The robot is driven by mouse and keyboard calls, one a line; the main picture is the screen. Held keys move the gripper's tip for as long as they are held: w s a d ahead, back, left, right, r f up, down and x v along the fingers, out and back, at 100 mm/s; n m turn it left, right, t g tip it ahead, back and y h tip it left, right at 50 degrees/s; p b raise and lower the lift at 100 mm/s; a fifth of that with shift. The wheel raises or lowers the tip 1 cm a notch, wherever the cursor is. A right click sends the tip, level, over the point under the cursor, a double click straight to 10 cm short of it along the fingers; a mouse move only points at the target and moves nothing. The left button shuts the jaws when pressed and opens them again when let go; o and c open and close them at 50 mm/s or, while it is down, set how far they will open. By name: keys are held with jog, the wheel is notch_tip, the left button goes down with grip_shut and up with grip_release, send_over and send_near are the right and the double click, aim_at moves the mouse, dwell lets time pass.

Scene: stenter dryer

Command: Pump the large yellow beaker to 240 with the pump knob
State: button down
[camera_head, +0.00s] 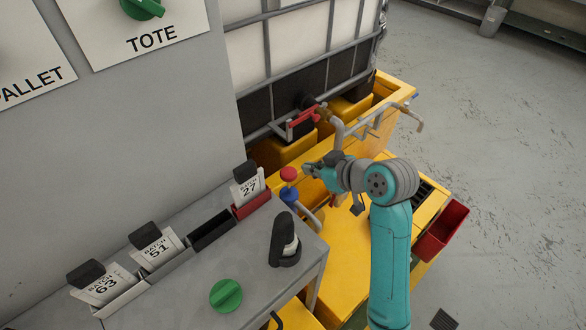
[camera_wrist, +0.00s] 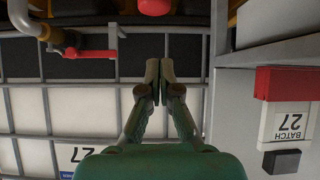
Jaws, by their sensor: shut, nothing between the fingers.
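My gripper (camera_head: 309,169) is shut and empty, just right of a red round knob (camera_head: 288,174) on a blue body (camera_head: 289,193) by the bench end. I cannot tell for sure that this is the pump knob. In the wrist view my gripper's fingers (camera_wrist: 160,68) are together, and a red rounded part (camera_wrist: 155,5) shows at the top edge, apart from them. I cannot make out a large yellow beaker or a reading of its level in either view.
A caged tote (camera_head: 300,45) with a red-handled valve (camera_head: 303,117) stands behind on a yellow base (camera_head: 268,153). The grey bench (camera_head: 192,285) holds batch cards (camera_head: 248,188), a green knob (camera_head: 226,295) and a black-and-white device (camera_head: 286,243). A red bin (camera_head: 443,230) is at right.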

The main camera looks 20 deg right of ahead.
jog(key=r, duration=0.2)
jog(key=shift+s+d+r+m+g+h, duration=0.15)
jog(key=shift+s+r+m+g+h, duration=0.15)
jog(key=shift+s+r+g+h, duration=0.1)
jog(key=shift+w+f, duration=0.1)
jog(key=shift+f, duration=0.05)
send_over(286, 170)
jog(key=s, duration=0.3)
jog(key=f, duration=0.4)
jog(key=d+f, duration=0.1)
jog(key=f, duration=0.1)
jog(key=shift+f, duration=0.3)
notch_tip(286, 170, down, 2)
jog(key=shift+f, duration=0.2)
jog(key=shift+w+f, duration=0.1)
jog(key=shift+f, duration=0.55)
